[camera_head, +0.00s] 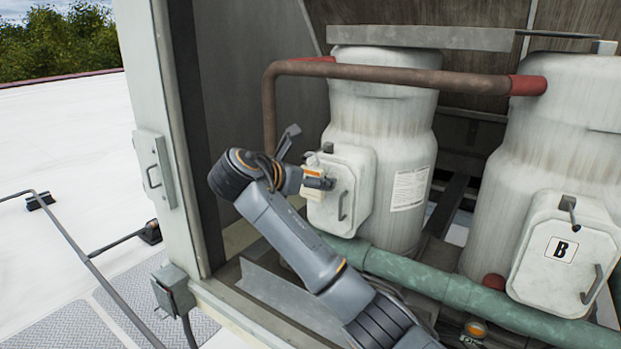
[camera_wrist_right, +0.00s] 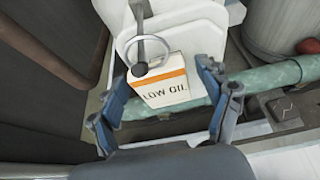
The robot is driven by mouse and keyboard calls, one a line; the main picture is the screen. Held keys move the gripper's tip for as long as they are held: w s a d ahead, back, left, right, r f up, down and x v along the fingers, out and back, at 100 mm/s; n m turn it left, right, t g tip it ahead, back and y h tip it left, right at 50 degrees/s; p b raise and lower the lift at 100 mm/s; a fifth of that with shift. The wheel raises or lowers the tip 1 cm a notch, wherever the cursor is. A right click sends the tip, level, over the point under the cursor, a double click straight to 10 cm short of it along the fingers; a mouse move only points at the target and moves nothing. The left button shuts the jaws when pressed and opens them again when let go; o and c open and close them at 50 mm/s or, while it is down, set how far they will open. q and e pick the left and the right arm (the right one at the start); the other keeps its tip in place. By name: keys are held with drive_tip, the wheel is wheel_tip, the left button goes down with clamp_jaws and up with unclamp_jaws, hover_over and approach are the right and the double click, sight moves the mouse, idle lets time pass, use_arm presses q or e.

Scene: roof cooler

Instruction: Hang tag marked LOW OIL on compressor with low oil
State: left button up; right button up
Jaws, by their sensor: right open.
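The LOW OIL tag (camera_wrist_right: 160,85) is cream with an orange stripe. Its wire ring (camera_wrist_right: 130,48) appears looped around the peg (camera_wrist_right: 139,35) on the left compressor's white box (camera_head: 353,190), and the tag hangs below the peg's knob. In the head view the tag (camera_head: 313,172) is partly hidden by my gripper. My right gripper (camera_wrist_right: 164,70) is open, its fingers apart on either side of the tag; it shows side-on in the head view (camera_head: 304,160). The left compressor (camera_head: 380,120) stands behind the box. The right compressor (camera_head: 560,120) has a box marked B (camera_head: 562,250). My left gripper is not in view.
A brown pipe (camera_head: 400,75) crosses above the left compressor's box. A green pipe (camera_head: 450,287) runs low in front of both compressors. The cabinet's side wall and frame (camera_head: 165,150) stand close to the left. Open white roof (camera_head: 60,150) lies beyond.

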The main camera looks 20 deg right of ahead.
drive_tip(key=v, duration=1.1)
drive_tip(key=shift+s+a+r, duration=0.2)
drive_tip(key=shift+a+r, duration=0.05)
idle(0.3)
